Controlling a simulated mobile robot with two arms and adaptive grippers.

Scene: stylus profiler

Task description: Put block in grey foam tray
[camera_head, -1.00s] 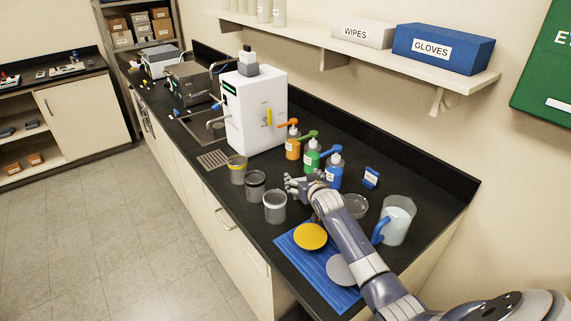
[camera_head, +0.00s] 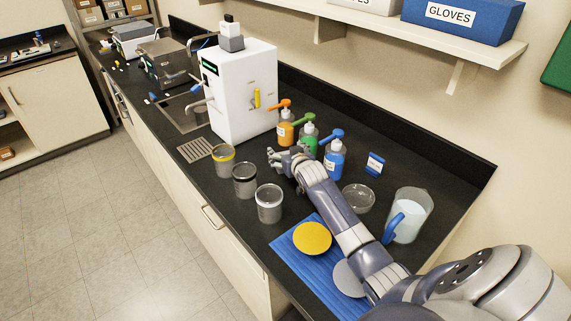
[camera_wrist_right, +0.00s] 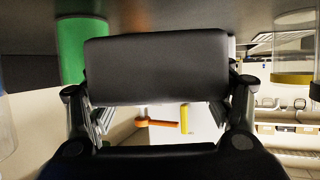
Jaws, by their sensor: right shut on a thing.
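My right gripper (camera_head: 274,158) is over the counter, left of the pump bottles and beyond the clear jars. In the right wrist view a wide dark grey block (camera_wrist_right: 157,66) spans the space between the gripper's fingers, and the gripper is shut on it. The block hides the fingertips there, and I cannot make it out clearly in the head view. I cannot identify a grey foam tray in either view. My left gripper is not in view.
The white machine (camera_head: 238,92) stands beyond my right gripper. Orange (camera_head: 285,132), green (camera_head: 307,145) and blue (camera_head: 335,162) bottles stand close on its right. Jars (camera_head: 269,206) line the front edge. A blue mat (camera_head: 290,255) and a pitcher (camera_head: 407,216) are nearer.

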